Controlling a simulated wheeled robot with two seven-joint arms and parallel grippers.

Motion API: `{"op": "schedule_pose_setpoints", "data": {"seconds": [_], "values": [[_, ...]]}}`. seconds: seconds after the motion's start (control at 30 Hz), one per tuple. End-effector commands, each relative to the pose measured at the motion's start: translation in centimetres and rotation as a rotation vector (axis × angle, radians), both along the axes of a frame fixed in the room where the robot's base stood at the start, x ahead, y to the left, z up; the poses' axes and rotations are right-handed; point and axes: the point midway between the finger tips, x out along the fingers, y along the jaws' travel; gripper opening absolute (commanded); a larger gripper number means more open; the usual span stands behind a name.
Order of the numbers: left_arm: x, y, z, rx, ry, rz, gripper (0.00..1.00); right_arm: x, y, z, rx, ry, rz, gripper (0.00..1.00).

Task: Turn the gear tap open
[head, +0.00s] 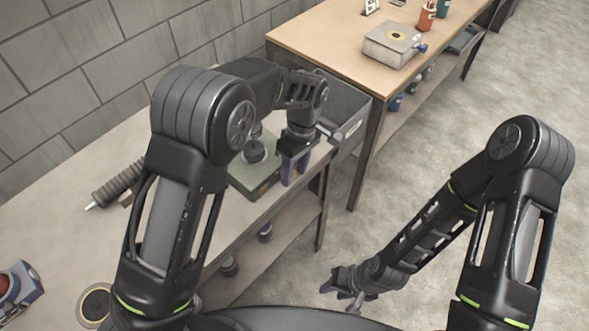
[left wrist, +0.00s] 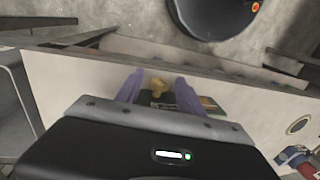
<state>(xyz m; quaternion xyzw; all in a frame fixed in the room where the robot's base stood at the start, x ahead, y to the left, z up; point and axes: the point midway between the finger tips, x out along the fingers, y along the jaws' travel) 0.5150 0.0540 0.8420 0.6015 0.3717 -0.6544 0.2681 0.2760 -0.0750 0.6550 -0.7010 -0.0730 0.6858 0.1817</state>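A green box-shaped unit (head: 262,180) with a dark round stacked top (head: 254,150) stands on the near bench by its front edge; I take it to carry the gear tap. In the left wrist view a small brass-coloured knob (left wrist: 158,86) shows between the fingers, with green parts (left wrist: 165,98) behind. My left gripper (head: 294,168) points down at the right side of the unit. Its purple fingers, also in the left wrist view (left wrist: 160,90), are apart; contact with the knob cannot be told. My right gripper (head: 341,292) hangs low over the floor, fingers apart and empty.
A grey bin (head: 343,102) stands behind my left gripper at the bench's end. A dark coiled spring part (head: 118,184) lies at the left. A wooden table (head: 330,32) with a grey box (head: 393,45) stands at the back. Floor at right is clear.

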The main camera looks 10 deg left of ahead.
Motion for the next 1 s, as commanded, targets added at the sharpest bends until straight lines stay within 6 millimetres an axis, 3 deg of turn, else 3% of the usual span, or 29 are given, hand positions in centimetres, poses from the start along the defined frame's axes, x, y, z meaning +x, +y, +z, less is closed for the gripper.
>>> {"op": "schedule_pose_setpoints", "data": {"seconds": [0.53,0.83,1.0], "values": [[0.0,0.0,0.1,0.000,0.000,0.000,0.00,0.0,0.0,0.0,0.000,0.000,0.000,0.36],[0.0,0.0,0.0,-0.004,-0.006,0.000,0.00,0.0,0.0,-0.1,0.000,0.000,0.000,0.36],[-0.1,0.1,-0.2,-0.045,-0.062,0.001,0.00,0.1,0.1,-1.4,0.002,-0.004,0.001,0.36]]}}
